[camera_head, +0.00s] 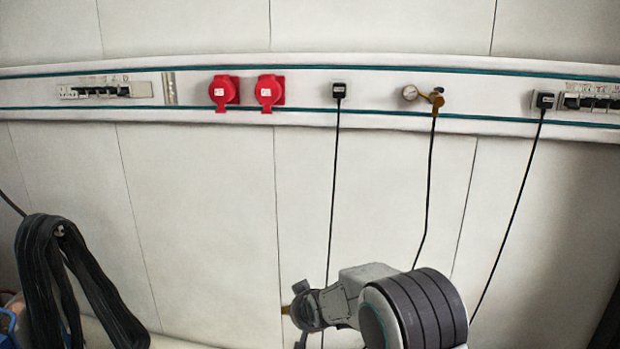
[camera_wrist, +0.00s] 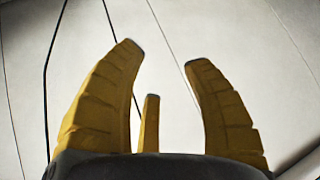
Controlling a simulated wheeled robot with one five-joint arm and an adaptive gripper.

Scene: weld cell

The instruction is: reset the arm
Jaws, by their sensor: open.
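My gripper shows in the wrist view (camera_wrist: 164,54) with its yellow fingers spread apart and nothing between them. Behind the fingers is the pale wall panel with dark cables. In the head view my arm is at the bottom, right of centre, bent in front of the wall. Only a small yellow part at its left end shows there, and the fingers cannot be made out in that view.
Black cables hang down behind my arm. A bundle of black hose (camera_head: 75,285) hangs at the lower left. The wall's middle is bare.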

